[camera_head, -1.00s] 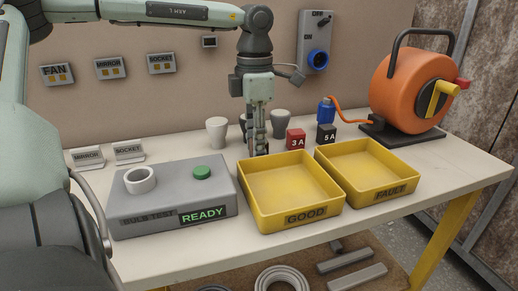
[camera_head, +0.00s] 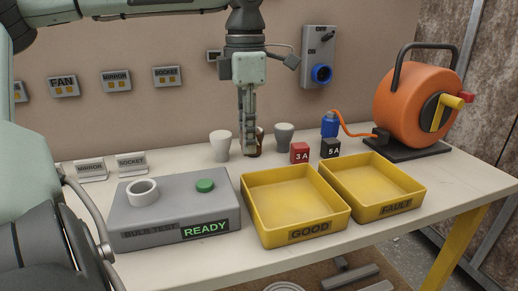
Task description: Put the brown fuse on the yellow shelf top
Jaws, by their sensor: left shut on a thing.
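My left gripper (camera_head: 248,145) points straight down over the back of the bench, behind the GOOD tray. Its fingers are shut on a small dark brown thing (camera_head: 256,153), which I take to be the brown fuse. Only a little of it shows at the fingertips. I cannot tell whether it touches the bench top. No yellow shelf top shows clearly. My right gripper is not in view.
Pale and grey cups (camera_head: 220,145) (camera_head: 284,137) stand on both sides of the gripper. Red 3A (camera_head: 299,153) and black 5A (camera_head: 330,148) blocks stand to the right. A grey bulb tester (camera_head: 150,225) is at left front. An orange cable reel (camera_head: 405,95) stands at back right.

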